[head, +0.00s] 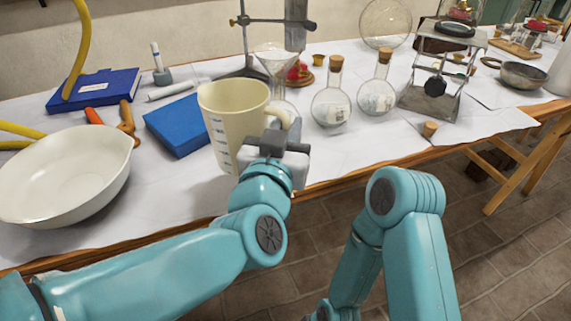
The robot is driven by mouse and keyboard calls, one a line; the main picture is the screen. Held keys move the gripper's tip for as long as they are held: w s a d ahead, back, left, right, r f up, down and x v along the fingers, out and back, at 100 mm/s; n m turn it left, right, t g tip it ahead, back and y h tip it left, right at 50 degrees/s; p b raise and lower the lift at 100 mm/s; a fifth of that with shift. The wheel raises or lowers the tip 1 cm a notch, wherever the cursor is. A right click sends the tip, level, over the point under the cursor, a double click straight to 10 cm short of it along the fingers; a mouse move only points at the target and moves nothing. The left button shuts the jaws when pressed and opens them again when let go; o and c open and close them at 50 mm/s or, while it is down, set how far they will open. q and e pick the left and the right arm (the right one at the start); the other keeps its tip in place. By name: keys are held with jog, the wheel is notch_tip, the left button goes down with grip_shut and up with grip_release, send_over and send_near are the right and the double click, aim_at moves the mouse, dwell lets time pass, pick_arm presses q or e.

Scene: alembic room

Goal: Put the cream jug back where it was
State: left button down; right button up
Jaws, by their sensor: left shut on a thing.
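The cream jug (229,115) is a pale yellow measuring jug with blue marks on its side and its handle to the right. It is upright near the front edge of the white-covered table (170,205). My left gripper (283,137) is shut on the jug's handle, and its fingers partly hide the handle. I cannot tell whether the jug's base touches the table. My right arm is bent at the lower right, beyond the table's front edge, and its gripper does not show.
A white bowl (65,175) stands at the left. A blue box (178,126) lies just left of the jug. Two corked flasks (331,108) (377,96) and a glass funnel (278,60) are behind and right. Bare table shows between bowl and jug.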

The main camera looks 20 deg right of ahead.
pick_arm(q)
notch_tip(320, 180, down, 6)
jog(key=shift+r+b, duration=0.1)
jog(key=shift+b, duration=1.1)
jog(key=shift+s+a+r, duration=0.1)
jog(key=shift+r, duration=0.05)
jog(key=c, duration=1.4)
grip_release()
jog(key=shift+f, duration=0.3)
jog(key=shift+c, duration=0.2)
jog(key=o, duration=0.4)
jog(key=shift+r, duration=0.1)
